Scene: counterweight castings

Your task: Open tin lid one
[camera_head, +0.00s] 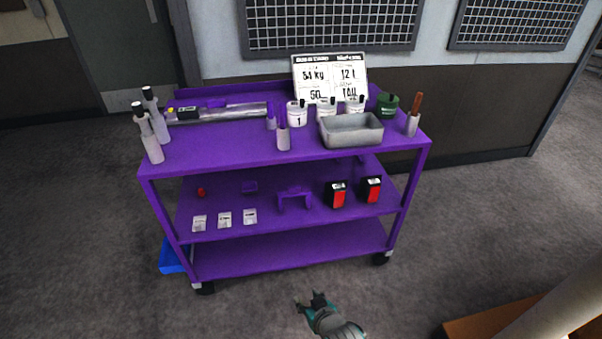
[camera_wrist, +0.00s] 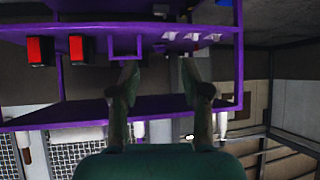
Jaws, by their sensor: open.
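Tin one (camera_head: 297,117), a white tin marked "1", stands upright on the top of the purple cart (camera_head: 225,150), left of the grey metal tray. A small dark piece shows at its top; whether its lid is closed is too small to tell. Two more white tins, a middle one (camera_head: 326,107) and a right one (camera_head: 355,106), stand behind the tray, partly hidden. My gripper (camera_head: 311,299) is open and empty, low in front of the cart and well apart from the tins. In the upside-down wrist view, its spread fingers (camera_wrist: 160,76) face the cart.
The grey tray (camera_head: 352,142) and a grey bottle (camera_head: 284,139) stand near tin one. A sign board (camera_head: 329,78) rises behind. Bottles (camera_head: 153,149) stand at the left corner, a green container (camera_head: 388,104) at the right. Red-and-black boxes (camera_head: 338,196) sit on the middle shelf. Floor before the cart is clear.

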